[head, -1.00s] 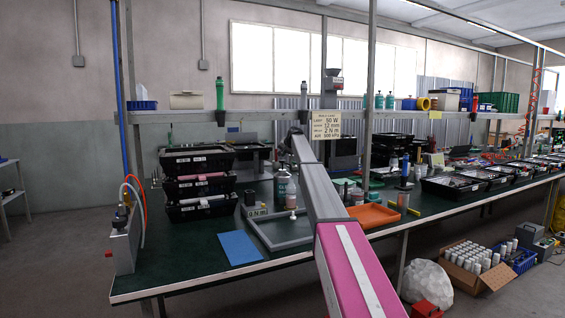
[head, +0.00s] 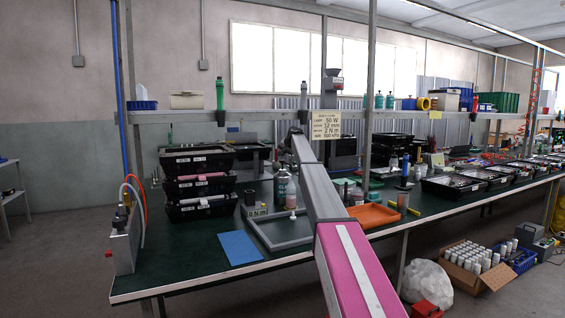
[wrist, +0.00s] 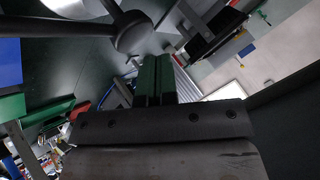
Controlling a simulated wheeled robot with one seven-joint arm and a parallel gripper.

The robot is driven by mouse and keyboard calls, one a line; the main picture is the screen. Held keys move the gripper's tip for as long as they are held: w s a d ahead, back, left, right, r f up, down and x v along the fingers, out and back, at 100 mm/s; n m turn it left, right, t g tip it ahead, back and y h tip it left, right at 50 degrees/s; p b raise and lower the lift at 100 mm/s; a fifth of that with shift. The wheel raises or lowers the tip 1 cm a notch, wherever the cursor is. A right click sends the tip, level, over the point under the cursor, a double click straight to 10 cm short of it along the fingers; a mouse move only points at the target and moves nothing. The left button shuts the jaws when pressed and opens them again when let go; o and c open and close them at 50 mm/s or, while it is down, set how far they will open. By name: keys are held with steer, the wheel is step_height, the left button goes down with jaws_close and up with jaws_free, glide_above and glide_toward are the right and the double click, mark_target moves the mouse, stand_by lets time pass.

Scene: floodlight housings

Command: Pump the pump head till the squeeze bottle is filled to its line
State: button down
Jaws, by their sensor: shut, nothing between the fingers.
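My gripper (wrist: 156,62) shows in the wrist view as two green fingers side by side, shut with nothing between them. A dark rounded head with rods, which looks like the pump head (wrist: 133,36), is just beyond the fingertips, slightly to their left. I cannot tell whether they touch. In the head view, a grey can-like bottle (head: 281,188) stands behind the tray, left of my arm. A small pale bottle (head: 291,199), perhaps the squeeze bottle, is in front of it. Its fill level and line are too small to read.
A grey tray (head: 262,237) and an orange tray (head: 373,216) lie on the green bench. Stacked black housings (head: 200,185) stand to the left. A blue sheet (head: 239,247) lies near the front edge. A shelf (head: 260,115) with a hanging sign (head: 326,125) runs above.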

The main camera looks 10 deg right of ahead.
steer(key=shift+f, duration=0.15)
stand_by(0.7)
steer(key=shift+f, duration=0.25)
steer(key=shift+f, duration=1.2)
stand_by(1.5)
steer(key=shift+r, duration=1.55)
steer(key=shift+r, duration=0.1)
steer(key=shift+r, duration=2.45)
